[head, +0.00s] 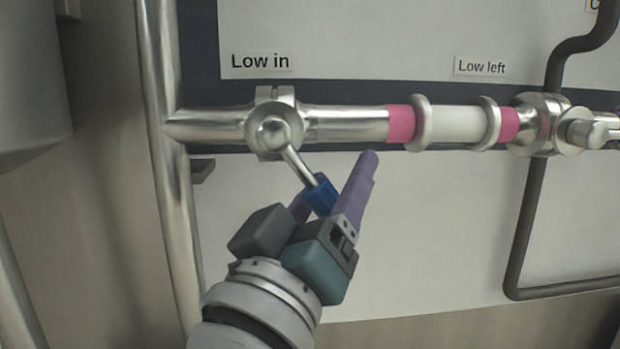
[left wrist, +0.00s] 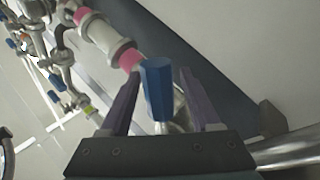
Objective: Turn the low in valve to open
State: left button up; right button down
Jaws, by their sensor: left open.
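The low in valve (head: 271,128) sits on the horizontal steel pipe under the "Low in" label (head: 260,60). Its lever slants down and to the right and ends in a blue handle (head: 321,195). My left gripper (head: 335,180) is open, with its purple fingers on either side of the blue handle. In the left wrist view the blue handle (left wrist: 157,85) stands between the two purple fingers, closer to the left one. I cannot tell whether either finger touches it. My right gripper is not in view.
A vertical steel pipe (head: 165,130) stands left of the valve. The horizontal pipe runs right through a white section (head: 455,124) with pink bands to another valve (head: 545,125) near the "Low left" label. A dark bent pipe (head: 525,230) is at the right. The panel below is bare.

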aim_at(321, 212)
pick_arm(q)
jog(key=p+v, duration=0.1)
jog(key=v, duration=0.8)
jog(key=shift+s+a+f, duration=0.1)
jog(key=shift+s+a, duration=0.05)
jog(key=shift+s, duration=0.1)
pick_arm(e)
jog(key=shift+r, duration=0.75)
